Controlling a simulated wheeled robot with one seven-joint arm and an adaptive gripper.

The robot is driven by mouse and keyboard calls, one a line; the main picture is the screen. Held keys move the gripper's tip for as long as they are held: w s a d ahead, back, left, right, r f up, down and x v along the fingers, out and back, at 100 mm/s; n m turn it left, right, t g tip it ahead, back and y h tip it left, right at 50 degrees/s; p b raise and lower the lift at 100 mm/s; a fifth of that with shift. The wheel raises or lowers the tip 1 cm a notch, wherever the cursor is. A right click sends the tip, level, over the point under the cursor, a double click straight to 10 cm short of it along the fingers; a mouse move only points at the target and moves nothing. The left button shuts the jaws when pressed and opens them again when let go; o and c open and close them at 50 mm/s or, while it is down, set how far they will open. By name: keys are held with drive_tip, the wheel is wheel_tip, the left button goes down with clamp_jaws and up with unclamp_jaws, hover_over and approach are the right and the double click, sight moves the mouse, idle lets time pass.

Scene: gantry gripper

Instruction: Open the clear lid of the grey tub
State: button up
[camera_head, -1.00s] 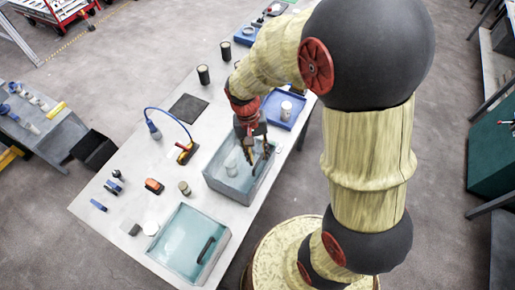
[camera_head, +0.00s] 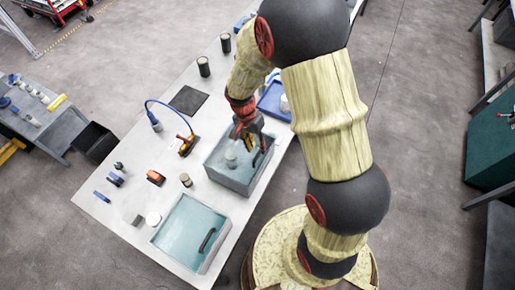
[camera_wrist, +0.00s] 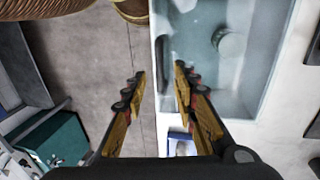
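The grey tub (camera_head: 228,177) stands near the table's right edge, and its clear lid (camera_head: 222,155) looks shut. A pale cylinder (camera_head: 231,158) shows through the lid; it also shows in the wrist view (camera_wrist: 229,43). In the wrist view, the lid (camera_wrist: 205,75) has a dark handle (camera_wrist: 163,62) along its left edge. My gripper (camera_head: 256,150) is over the tub's right side, partly hidden by its own links. In the wrist view, my gripper (camera_wrist: 160,72) is open and empty, with its fingertips on either side of the handle in the picture. I cannot tell if they touch it.
A second tub (camera_head: 190,230) with a teal interior and dark handle stands at the table's front. A blue tray (camera_head: 270,101), a tool with a blue cable (camera_head: 187,146) and small cans lie around.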

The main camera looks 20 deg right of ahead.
drive_tip(key=shift+s+d+f, duration=0.1)
drive_tip(key=shift+s+f, duration=0.05)
drive_tip(key=shift+f, duration=0.5)
drive_tip(key=shift+s+d+f, duration=0.1)
drive_tip(key=shift+f, duration=0.5)
drive_tip(key=shift+c, duration=0.9)
clamp_jaws()
